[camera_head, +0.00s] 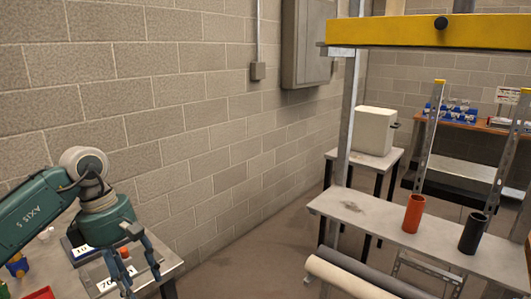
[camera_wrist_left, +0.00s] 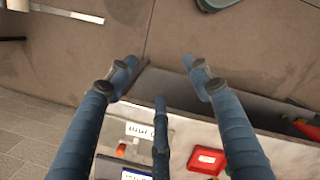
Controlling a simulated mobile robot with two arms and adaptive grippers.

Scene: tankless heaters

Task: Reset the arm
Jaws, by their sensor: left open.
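My left arm (camera_head: 40,215), teal with grey joints, comes in from the left in the head view. Its left gripper (camera_head: 140,275) points down over the small table at the lower left. In the left wrist view the blue-grey fingers of this gripper (camera_wrist_left: 160,78) are spread apart with nothing between them. The floor and the table edge show beyond the fingertips. My right arm and gripper are not in view.
The small table (camera_head: 165,267) holds labelled plates and a red tray (camera_head: 42,293); the red tray (camera_wrist_left: 207,160) also shows in the wrist view. A block wall (camera_head: 200,150) stands behind. At right, a grey bench (camera_head: 345,207) carries an orange cup (camera_head: 413,214) and a black cup (camera_head: 474,233).

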